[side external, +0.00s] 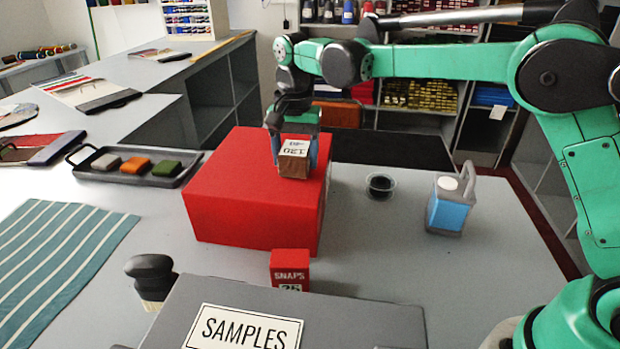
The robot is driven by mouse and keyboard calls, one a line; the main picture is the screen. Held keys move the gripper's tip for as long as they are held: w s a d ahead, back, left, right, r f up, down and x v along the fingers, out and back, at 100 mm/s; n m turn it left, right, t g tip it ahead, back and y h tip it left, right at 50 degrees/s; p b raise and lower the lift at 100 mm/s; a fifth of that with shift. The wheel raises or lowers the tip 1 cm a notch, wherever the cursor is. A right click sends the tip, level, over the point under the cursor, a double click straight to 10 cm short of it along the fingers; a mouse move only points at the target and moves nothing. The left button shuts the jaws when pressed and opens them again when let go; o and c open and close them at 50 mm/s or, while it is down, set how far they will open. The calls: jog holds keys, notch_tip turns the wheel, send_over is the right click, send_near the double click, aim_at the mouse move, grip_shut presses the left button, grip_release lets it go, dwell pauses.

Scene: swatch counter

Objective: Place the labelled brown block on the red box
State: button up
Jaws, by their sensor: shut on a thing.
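The brown block (294,167) has a white label with dark print on its top. It is at the right part of the top of the large red box (225,165). My gripper (294,150) reaches down from above and behind, with its fingers on either side of the block, shut on it. The block looks to be at the level of the box top; I cannot tell whether it rests on it or hangs just above. The fingers partly hide the block's sides.
A small red SNAPS box (290,268) and a grey SAMPLES box (340,318) stand in front. A blue container (447,208) and a small round dish (380,186) are to the right. A black tray (100,176) with coloured blocks, a striped cloth (55,265) and a dark-handled brush (150,277) are left.

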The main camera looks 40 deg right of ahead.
aim_at(298, 148)
jog(key=o, duration=1.3)
jog(key=shift+f, duration=0.15)
notch_tip(298, 148, up, 7)
jog(key=shift+r, duration=0.15)
jog(key=shift+s+d+r, duration=0.15)
jog(key=shift+s+r, duration=0.05)
jog(key=shift+r, duration=0.25)
jog(key=s+d+f+n+t, duration=0.2)
jog(key=s+n, duration=0.1)
jog(key=s, duration=0.2)
jog(key=s+d+f+n+t, duration=0.2)
jog(key=s+n, duration=0.1)
jog(key=s, duration=0.3)
jog(key=s+d+f+n+t, duration=0.2)
jog(key=s+n+t, duration=0.1)
jog(key=s, duration=0.2)
jog(key=shift+s+f, duration=0.15)
jog(key=shift+f, duration=0.05)
